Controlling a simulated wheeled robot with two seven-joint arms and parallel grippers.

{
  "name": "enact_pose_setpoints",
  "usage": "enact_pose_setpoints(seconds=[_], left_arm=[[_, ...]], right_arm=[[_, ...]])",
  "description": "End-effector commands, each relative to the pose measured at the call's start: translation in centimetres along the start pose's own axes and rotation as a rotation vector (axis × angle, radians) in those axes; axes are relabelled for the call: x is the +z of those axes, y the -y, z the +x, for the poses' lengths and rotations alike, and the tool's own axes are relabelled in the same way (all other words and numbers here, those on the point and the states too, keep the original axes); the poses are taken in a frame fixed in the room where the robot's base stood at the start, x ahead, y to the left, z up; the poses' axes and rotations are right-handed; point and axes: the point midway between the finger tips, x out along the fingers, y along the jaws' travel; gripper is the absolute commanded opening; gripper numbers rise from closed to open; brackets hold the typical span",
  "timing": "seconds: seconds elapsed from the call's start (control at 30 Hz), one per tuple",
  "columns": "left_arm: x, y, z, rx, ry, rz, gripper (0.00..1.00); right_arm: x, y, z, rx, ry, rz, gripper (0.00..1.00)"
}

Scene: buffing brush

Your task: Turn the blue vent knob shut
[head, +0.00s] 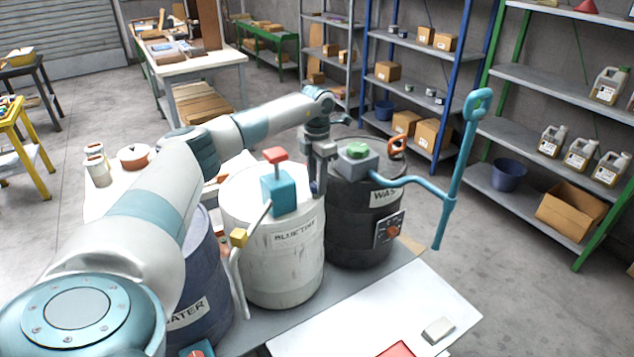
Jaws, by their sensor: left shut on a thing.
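The white drum (275,262) labelled "BLUE TINT" stands in the middle. A teal block with a red T-shaped handle (275,155) sits on its lid. My left gripper (318,187) points down at the right edge of this lid, beside the black drum. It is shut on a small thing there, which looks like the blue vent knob. The fingers and arm hide most of it, so I cannot tell how far it is turned. My right gripper is not in view.
The black drum (357,232) stands close on the right, with a green-topped grey block (357,157) and a long light-blue crank handle (460,165) sticking out right. A blue drum (206,255) stands left, partly behind my arm. A white board (385,310) lies in front.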

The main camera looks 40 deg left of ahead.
Motion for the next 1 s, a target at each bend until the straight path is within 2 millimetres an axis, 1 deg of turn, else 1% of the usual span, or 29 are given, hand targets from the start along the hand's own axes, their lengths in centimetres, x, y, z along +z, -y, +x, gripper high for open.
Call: enact_pose_setpoints(seconds=[0.4,0.43,0.5,0.83,1.0], left_arm=[[0.02,-0.08,-0.13,0.001,0.002,0.011,0.1],[0.02,-0.08,-0.13,0.001,0.002,0.011,0.37],[0.02,-0.07,-0.12,0.001,0.002,0.01,0.51],[0.01,-0.03,-0.1,0.001,0.001,0.01,0.51],[0.07,-0.04,-0.77,0.001,0.003,0.01,0.51]], right_arm=[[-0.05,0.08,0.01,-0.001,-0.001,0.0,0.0],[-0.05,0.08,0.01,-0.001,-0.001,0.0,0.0],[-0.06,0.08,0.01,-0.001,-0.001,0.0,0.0],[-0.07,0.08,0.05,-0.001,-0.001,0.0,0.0],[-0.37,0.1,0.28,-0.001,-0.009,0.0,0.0]])
